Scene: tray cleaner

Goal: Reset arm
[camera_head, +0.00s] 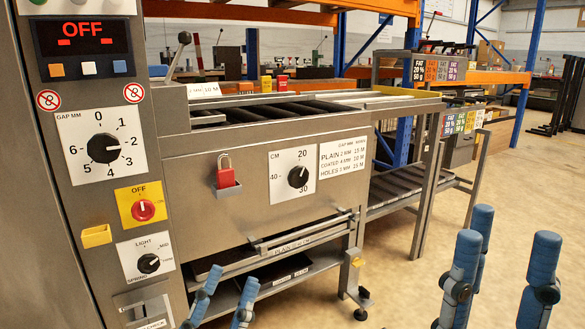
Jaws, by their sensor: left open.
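My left gripper (233,285) shows at the bottom, left of centre, with blue fingers pointing up. Its fingers are apart and nothing shows between them. It is in front of the lower shelf of the steel tray cleaner (240,215). My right gripper (507,240) shows at the bottom right, with blue fingers upright and wide apart. It is open and empty, over the bare floor in the picture. The lower parts of both grippers and both arms are cut off by the bottom edge.
A control panel (70,195) with an OFF display (83,36) and several knobs stands at the left. A red padlock (225,172) hangs on the machine front. Roller tables extend behind to the right. The tan floor (405,290) is clear between the machine and my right gripper.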

